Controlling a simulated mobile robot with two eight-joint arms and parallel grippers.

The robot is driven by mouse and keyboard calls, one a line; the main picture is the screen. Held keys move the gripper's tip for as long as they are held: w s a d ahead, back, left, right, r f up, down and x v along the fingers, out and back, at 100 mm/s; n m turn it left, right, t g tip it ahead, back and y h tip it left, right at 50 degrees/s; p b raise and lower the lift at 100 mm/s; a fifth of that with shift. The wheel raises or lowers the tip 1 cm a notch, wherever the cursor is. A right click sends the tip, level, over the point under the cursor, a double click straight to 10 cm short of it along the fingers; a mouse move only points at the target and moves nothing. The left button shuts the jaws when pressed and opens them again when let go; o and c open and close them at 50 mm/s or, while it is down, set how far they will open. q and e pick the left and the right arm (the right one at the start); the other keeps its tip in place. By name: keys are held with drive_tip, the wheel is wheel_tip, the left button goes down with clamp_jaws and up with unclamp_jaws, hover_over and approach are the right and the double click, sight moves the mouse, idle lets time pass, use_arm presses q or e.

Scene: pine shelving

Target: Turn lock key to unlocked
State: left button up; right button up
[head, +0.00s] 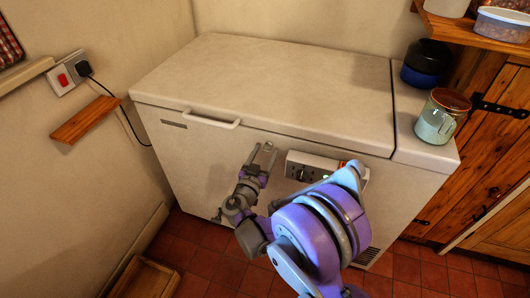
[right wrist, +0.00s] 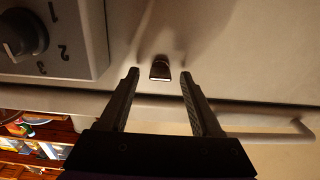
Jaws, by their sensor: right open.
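A small dark lock key (right wrist: 160,68) stands out from the front of the white chest freezer (head: 200,150). In the right wrist view my right gripper (right wrist: 159,74) is open, with one finger on each side of the key and a gap on both sides. The fingertips reach about level with the key and appear not to touch it. In the head view my right gripper (head: 263,148) is at the freezer front, just below the lid edge and left of the control panel. I cannot make out the key there. My left gripper is not in view.
The control panel (head: 296,168) with a numbered dial (right wrist: 20,35) is close beside the gripper. The lid handle (head: 211,119) is to the left. A mug (head: 437,122) and a dark blue pot (head: 424,65) stand on the freezer's right end. A small wooden shelf (head: 86,119) is on the left wall.

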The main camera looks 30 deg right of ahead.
drive_tip(key=shift+w+d, duration=0.3)
drive_tip(key=shift+c, duration=0.3)
clamp_jaws()
